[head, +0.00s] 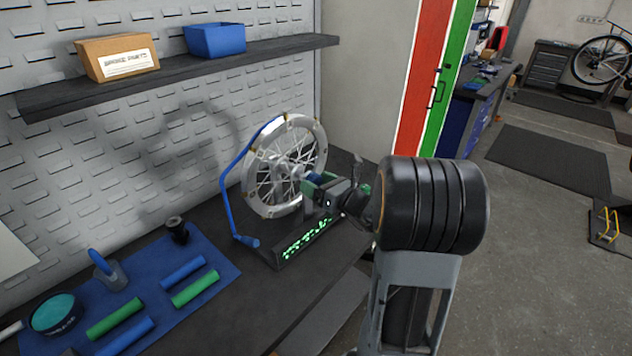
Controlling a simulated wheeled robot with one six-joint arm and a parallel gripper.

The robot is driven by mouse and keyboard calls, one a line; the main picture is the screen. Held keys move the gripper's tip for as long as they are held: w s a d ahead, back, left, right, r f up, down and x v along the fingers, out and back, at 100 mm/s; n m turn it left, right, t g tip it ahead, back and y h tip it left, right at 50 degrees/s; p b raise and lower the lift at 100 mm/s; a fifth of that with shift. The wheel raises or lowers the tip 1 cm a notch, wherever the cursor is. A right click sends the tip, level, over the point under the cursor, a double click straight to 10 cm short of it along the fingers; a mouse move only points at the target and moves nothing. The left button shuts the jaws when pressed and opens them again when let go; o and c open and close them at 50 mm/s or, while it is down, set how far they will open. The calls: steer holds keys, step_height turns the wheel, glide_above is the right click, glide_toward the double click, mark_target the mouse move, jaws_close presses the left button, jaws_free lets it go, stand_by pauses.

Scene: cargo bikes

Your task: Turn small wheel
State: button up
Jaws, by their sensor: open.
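The small wheel (258,182), with a silver rim and thin spokes, stands upright in a stand on the dark workbench. The stand has a dark base (306,243) with green markings, and a curved blue rod (226,180) rises along the wheel's left side. My arm comes in from the right, and my gripper (318,184) is at the wheel's hub, on its near right side. The gripper is open. Its fingertips are small in this view and partly overlap the hub, so I cannot tell whether they touch it.
A blue mat (222,268) at the front left holds green and blue grips, a small black cup (177,230) and a round tin (53,313). A shelf (190,71) above carries a cardboard box (118,57) and a blue bin (215,40). Open floor lies to the right.

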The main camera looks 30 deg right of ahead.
steer(key=shift+w+a, duration=0.1)
steer(key=shift+w, duration=0.15)
steer(key=c, duration=1.3)
